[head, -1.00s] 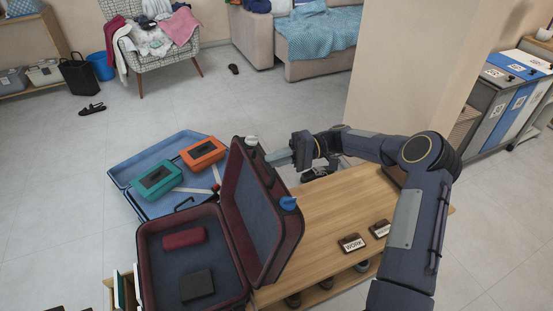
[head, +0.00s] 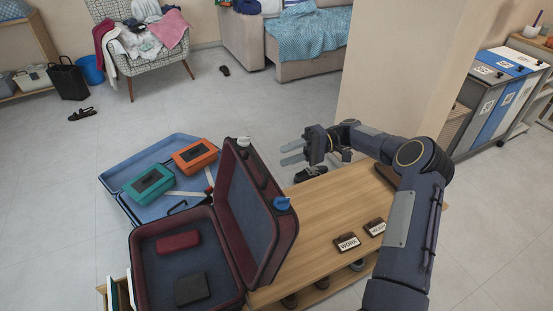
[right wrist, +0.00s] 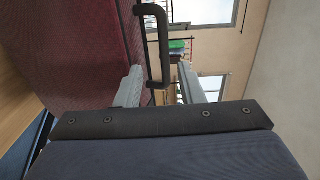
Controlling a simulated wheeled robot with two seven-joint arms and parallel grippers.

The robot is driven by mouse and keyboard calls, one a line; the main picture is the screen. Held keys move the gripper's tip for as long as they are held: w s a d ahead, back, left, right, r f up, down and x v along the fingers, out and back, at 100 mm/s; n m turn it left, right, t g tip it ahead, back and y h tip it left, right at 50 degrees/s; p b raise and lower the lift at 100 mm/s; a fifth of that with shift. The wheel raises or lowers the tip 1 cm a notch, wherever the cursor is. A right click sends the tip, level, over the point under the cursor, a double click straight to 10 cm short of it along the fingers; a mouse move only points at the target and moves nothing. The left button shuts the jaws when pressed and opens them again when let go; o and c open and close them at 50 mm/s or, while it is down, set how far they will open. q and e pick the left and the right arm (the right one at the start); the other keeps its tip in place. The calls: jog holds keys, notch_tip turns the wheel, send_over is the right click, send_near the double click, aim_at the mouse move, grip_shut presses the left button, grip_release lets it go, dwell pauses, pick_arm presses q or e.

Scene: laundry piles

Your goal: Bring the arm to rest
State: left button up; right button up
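My right gripper (head: 282,154) is open and empty, off the right side of the raised lid (head: 258,205) of the dark red suitcase (head: 140,262). In the right wrist view its two grey fingers (right wrist: 160,88) are apart, and the black suitcase handle (right wrist: 165,45) shows beyond them; I cannot tell the exact gap. My right arm is bent and reaches over the wooden table. My left gripper is not in view.
The open suitcase holds a red case (head: 179,242) and a black item (head: 191,289). A blue suitcase (head: 150,207) behind holds an orange box (head: 195,156) and a teal box (head: 150,182). Signs (head: 347,243) stand on the wooden table (head: 320,210). Bins (head: 490,105) stand at right.

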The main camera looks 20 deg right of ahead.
jog(key=shift+d, duration=0.6)
jog(key=s+a+r+t+h+p, duration=0.1)
jog(key=s+a+r+h+p, duration=0.55)
jog(key=s+r, duration=0.65)
jog(key=s+r+m+t+h+p, duration=0.1)
jog(key=s+t+h, duration=0.5)
jog(key=s, duration=1.2)
jog(key=m+h+p, duration=0.1)
jog(key=p, duration=0.1)
jog(key=shift+s+r+m+p, duration=0.2)
jog(key=shift+s+m+p, duration=0.1)
jog(key=shift+p, duration=0.05)
